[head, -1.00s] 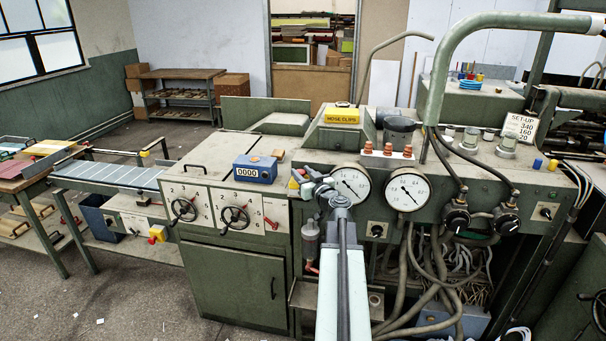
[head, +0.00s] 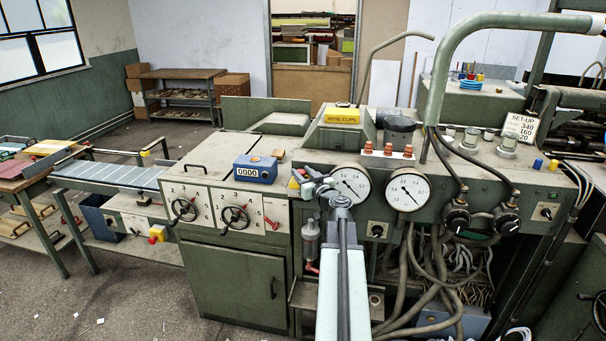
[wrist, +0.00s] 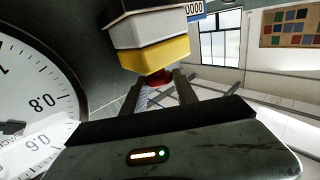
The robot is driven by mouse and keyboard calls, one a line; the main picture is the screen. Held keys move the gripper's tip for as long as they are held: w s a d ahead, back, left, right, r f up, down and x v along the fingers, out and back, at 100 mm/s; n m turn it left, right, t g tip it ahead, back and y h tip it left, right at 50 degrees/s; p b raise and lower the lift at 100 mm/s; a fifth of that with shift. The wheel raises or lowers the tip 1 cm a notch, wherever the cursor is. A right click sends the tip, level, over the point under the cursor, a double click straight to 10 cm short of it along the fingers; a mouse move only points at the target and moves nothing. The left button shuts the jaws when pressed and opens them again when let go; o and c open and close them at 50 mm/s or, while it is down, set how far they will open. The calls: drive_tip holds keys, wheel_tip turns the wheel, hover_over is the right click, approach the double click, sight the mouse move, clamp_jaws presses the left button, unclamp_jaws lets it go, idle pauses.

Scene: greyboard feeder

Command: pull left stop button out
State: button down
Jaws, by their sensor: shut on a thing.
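A stop button with a red head (wrist: 158,78) sits on a yellow, white and black housing (wrist: 160,52) in the wrist view. In the head view the housing (head: 294,183) shows small at the left of the round gauges, partly hidden by my gripper. My gripper (wrist: 160,80) has one finger on each side of the red head and is shut on it. In the head view my gripper (head: 312,187) reaches the housing from the right. How far the button stands out of its housing cannot be told.
A round gauge (head: 350,184) is close beside my gripper and also fills the left of the wrist view (wrist: 30,90). A blue counter (head: 255,169) stands on the cabinet to the left. A yellow box with a red button (head: 157,234) is on the conveyor frame.

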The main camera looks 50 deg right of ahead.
drive_tip(key=shift+r+p, duration=0.7)
drive_tip(key=shift+p, duration=0.05)
drive_tip(key=shift+w+f, duration=0.1)
drive_tip(key=c, duration=0.9)
unclamp_jaws()
drive_tip(key=shift+a, duration=0.1)
drive_tip(key=shift+c, duration=0.2)
drive_tip(key=v, duration=0.8)
